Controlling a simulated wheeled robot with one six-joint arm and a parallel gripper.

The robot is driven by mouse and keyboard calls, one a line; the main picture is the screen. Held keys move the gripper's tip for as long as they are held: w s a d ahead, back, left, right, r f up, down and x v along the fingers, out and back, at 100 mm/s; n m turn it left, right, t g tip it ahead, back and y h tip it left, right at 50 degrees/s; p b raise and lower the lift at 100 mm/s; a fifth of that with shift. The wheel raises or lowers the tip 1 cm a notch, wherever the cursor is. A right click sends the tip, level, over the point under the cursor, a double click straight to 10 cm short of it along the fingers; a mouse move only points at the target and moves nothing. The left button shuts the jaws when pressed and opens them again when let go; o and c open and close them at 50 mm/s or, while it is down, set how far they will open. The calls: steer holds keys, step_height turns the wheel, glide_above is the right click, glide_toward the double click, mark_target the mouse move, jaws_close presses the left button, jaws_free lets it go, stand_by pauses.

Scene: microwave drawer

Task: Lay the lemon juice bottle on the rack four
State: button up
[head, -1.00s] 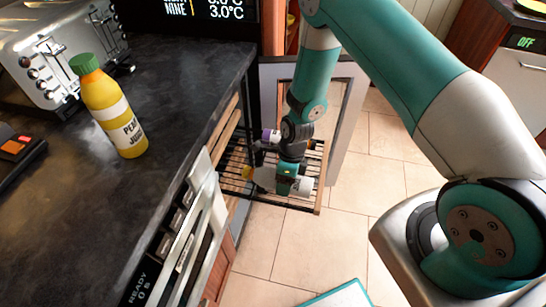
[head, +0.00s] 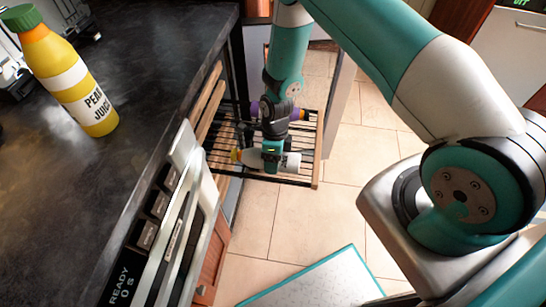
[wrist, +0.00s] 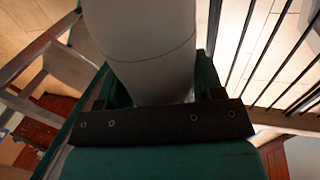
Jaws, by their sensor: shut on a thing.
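My gripper (head: 272,157) is shut on a white bottle (head: 290,162) with a yellow cap at its left end. The bottle is held roughly level over the pulled-out rack (head: 318,150), which has dark bars and a wooden edge. I cannot read its label. In the wrist view the white bottle (wrist: 145,45) fills the space between the fingers, with rack bars (wrist: 262,50) to the right. Whether the bottle touches the bars is not clear. The rack carries no visible number.
A purple item (head: 256,108) lies on the rack behind my gripper, partly hidden. A yellow pear juice bottle (head: 65,80) stands on the dark counter (head: 120,80) at left. The tiled floor (head: 370,180) is open to the right.

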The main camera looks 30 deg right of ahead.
steer(key=shift+f+b, duration=0.35)
steer(key=shift+f, duration=0.55)
steer(key=o, duration=1.3)
steer(key=shift+r, duration=0.1)
steer(key=shift+w, duration=0.1)
